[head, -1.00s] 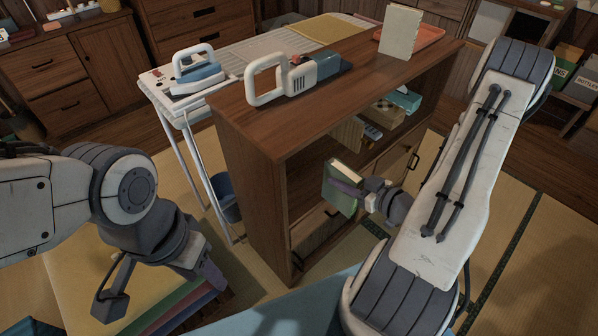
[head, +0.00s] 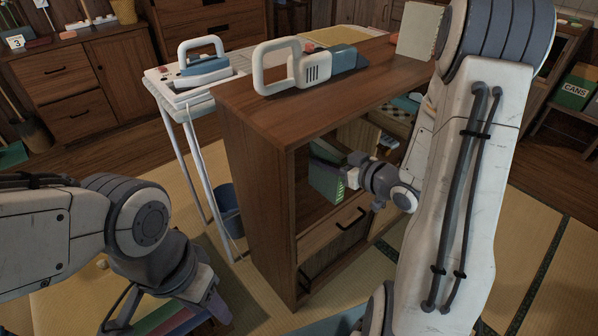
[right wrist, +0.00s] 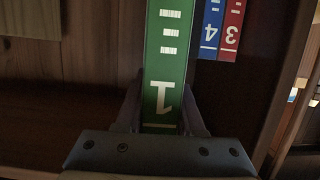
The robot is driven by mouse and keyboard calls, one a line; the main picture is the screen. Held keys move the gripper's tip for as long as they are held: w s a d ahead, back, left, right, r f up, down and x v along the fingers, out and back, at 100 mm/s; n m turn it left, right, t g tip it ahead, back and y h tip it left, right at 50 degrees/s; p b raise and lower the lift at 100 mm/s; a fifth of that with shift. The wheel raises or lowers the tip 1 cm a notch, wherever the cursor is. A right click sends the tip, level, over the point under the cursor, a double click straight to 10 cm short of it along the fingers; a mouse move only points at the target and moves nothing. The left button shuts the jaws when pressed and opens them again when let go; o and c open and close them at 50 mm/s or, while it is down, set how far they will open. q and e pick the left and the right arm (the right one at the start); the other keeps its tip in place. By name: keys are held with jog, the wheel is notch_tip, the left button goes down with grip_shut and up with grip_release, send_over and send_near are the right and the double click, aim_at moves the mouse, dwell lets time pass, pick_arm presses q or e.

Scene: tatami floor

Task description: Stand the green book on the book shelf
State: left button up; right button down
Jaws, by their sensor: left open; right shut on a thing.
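The green book (head: 325,183) is at the left end of the book shelf's (head: 255,205) open upper compartment. My right gripper (head: 347,170) is shut on it from the front. In the right wrist view the green spine (right wrist: 168,45), marked 1, runs between the fingers of my right gripper (right wrist: 162,112). A blue book (right wrist: 211,28) marked 4 and a red book (right wrist: 233,28) marked 3 are beside it, with a small gap. I cannot tell whether the green book touches the shelf board. My left gripper (head: 165,318) is open at the lower left, over coloured, flat-lying things.
A white-and-blue handheld appliance (head: 308,68) and an upright cream board (head: 418,32) stand on the shelf top. An iron (head: 203,62) rests on a white table at left. A blue bin (head: 229,210) stands behind the shelf's left side. Tatami at right is clear.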

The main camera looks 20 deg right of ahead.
jog(key=w+a, duration=0.4)
jog(key=w, duration=0.6)
notch_tip(320, 180, down, 7)
jog(key=b, duration=0.4)
jog(key=shift+d+r, duration=0.15)
jog(key=shift+w, duration=0.1)
jog(key=shift+f, duration=0.25)
jog(key=c, duration=0.5)
grip_release()
jog(key=shift+r, duration=0.15)
